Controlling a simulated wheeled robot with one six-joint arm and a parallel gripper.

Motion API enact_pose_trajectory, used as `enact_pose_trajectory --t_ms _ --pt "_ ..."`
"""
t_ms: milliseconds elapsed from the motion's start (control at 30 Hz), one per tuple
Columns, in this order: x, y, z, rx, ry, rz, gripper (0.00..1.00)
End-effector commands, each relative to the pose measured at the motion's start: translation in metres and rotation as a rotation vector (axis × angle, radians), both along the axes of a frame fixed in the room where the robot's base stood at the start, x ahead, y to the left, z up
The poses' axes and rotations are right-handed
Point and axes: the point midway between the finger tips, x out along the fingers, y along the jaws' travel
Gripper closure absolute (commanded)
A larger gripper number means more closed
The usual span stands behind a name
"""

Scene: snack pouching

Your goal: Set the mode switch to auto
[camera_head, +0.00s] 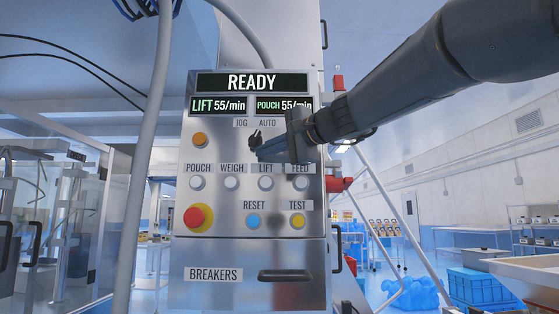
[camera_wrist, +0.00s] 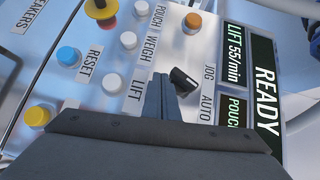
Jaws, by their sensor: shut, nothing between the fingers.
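The mode switch (camera_head: 255,138) is a small black knob on the steel control panel (camera_head: 215,145), under the labels JOG (camera_head: 241,123) and AUTO (camera_head: 267,123). In the wrist view the knob (camera_wrist: 184,79) slants, with its label-side end leaning towards AUTO (camera_wrist: 206,107) rather than JOG (camera_wrist: 209,72). My gripper (camera_head: 260,153) reaches in from the right, its fingertips just below the knob. In the wrist view my gripper (camera_wrist: 160,79) is shut and empty, its tips beside the knob. I cannot tell whether they touch it.
The display (camera_head: 252,83) reads READY. An orange button (camera_head: 200,139) is left of the switch. Below are several white buttons, a red emergency stop (camera_head: 198,217), a blue RESET button (camera_head: 253,221) and a yellow TEST button (camera_head: 298,221). A grey hose (camera_head: 145,150) hangs at left.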

Motion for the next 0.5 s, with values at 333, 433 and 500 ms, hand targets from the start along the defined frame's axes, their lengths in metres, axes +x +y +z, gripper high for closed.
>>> enact_pose_trajectory --t_ms 333,433,500 --pt "-0.004 0.002 0.0 -0.003 -0.003 0.01 1.0" --pt "-0.003 -0.007 -0.006 -0.002 -0.004 0.009 1.0" --pt "-0.002 -0.016 -0.011 -0.002 -0.004 0.009 1.0"
